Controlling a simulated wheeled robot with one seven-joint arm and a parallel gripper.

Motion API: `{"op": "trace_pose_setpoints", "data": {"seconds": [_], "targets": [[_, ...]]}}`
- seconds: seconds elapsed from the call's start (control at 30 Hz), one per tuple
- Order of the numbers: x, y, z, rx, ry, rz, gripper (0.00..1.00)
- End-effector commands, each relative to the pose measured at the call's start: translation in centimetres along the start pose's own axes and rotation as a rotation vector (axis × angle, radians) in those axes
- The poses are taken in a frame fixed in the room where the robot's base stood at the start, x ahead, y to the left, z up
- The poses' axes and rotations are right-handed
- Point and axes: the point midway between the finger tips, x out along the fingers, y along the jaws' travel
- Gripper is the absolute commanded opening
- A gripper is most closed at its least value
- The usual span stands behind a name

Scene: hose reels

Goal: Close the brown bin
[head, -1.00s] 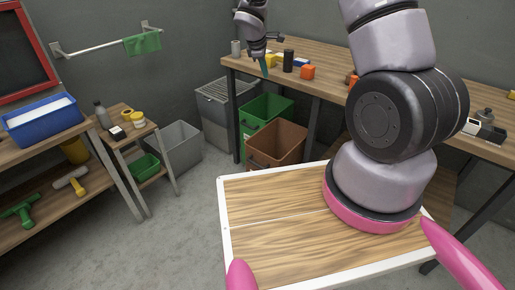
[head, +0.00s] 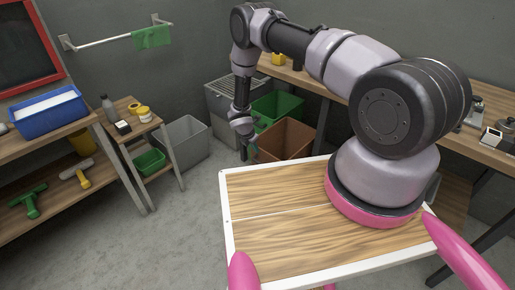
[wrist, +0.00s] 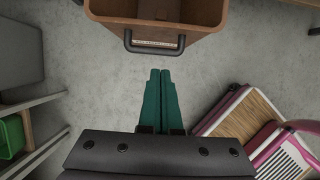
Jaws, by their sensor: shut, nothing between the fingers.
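The brown bin (head: 291,132) is an open-topped box that sticks out at the front edge of the workbench, beside the green bin. Its inside shows from above. In the wrist view the brown bin (wrist: 205,32) is at the top, with a black bar handle (wrist: 154,50) and a pale label on its front wall. My gripper (head: 245,154) hangs pointing down just left of the brown bin's front. In the wrist view its teal fingers (wrist: 160,73) are together and empty, a little short of the handle and apart from it.
A grey open tub (head: 182,140) stands left, near a small side table (head: 140,128). My wood-topped base is in front. Grey floor is clear between the tub and my base.

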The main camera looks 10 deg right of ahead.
Motion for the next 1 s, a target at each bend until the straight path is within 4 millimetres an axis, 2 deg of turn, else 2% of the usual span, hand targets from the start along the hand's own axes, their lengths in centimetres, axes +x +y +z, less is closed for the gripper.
{"op": "trace_pose_setpoints", "data": {"seconds": [0.2,0.37,0.43,0.6,1.0], "targets": [[5.0,-0.2,0.0,0.005,0.0,-0.004,0.0],[8.2,-0.2,0.0,0.005,0.001,-0.002,0.0],[8.3,-0.1,1.6,0.008,-0.001,-0.002,0.0],[8.9,-0.1,3.2,0.005,0.0,-0.001,0.0],[9.1,-0.1,3.8,0.003,0.0,-0.001,0.0]]}}
